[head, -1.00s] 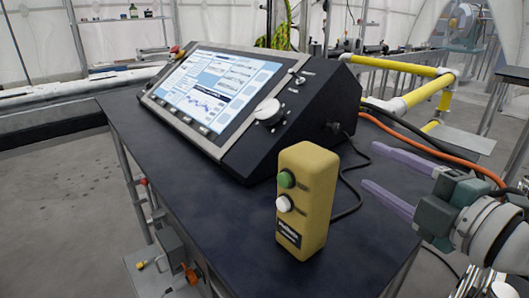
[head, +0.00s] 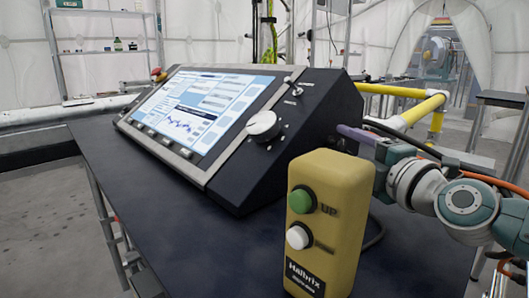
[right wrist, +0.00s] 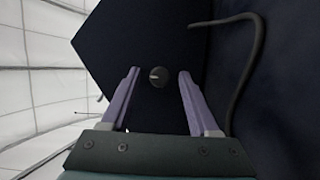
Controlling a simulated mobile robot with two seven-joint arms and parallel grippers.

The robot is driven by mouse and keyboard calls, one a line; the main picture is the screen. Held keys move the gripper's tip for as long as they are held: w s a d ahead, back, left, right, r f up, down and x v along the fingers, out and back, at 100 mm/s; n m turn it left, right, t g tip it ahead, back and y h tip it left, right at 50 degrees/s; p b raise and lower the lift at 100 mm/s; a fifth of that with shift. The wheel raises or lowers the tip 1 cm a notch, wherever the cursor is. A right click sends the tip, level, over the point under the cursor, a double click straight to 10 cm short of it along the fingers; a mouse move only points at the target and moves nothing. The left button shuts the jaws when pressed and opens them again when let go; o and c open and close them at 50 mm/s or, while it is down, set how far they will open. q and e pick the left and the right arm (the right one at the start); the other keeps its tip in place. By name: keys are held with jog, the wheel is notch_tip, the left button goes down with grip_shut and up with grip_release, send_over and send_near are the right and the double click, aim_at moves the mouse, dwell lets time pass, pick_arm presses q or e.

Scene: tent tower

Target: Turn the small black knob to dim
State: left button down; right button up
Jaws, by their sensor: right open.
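The small black knob (right wrist: 158,78) sits on the dark side panel of the console (right wrist: 140,35) in the right wrist view. It has a pale pointer mark on its face. My right gripper (right wrist: 160,73) is open, its two purple fingers on either side of the knob in that view, with nothing between the fingers but the knob ahead. I cannot tell whether the fingertips reach past it. In the head view the right gripper's purple finger (head: 357,134) is beside the console's right side; the knob is not clearly visible there. My left gripper is not in view.
The console has a screen (head: 195,110) and a large white dial (head: 263,126). A black cable (right wrist: 250,70) runs beside the right finger.

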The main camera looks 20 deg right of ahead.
jog(key=shift+w, duration=0.25)
grip_shut()
dwell(0.4)
